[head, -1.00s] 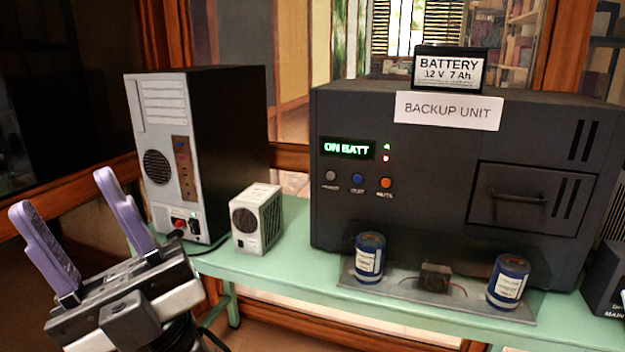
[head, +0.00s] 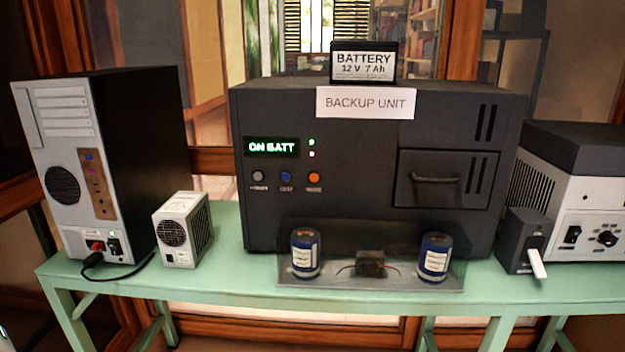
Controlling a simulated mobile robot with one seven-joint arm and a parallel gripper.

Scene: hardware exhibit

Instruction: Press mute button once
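The backup unit (head: 350,215) is a large dark box on the green table. Its front panel has a green-lit display (head: 272,147) reading "ON BATT". Below the display sit three round buttons in a row: a grey one (head: 258,176), a blue one (head: 286,176) and an orange one (head: 314,178). The orange button is the rightmost, and the tiny label under it looks like "MUTE" in the earlier view. Nothing touches the buttons or blocks them. My gripper is not recognisable in the current head view.
A battery (head: 363,63) stands on the unit. In front are two blue cylinders (head: 305,254) (head: 434,257) on a grey plate (head: 345,283). A computer tower (head: 60,170) and small white box (head: 183,230) stand left; a dark adapter (head: 523,240) and grey-white device (head: 580,190) right.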

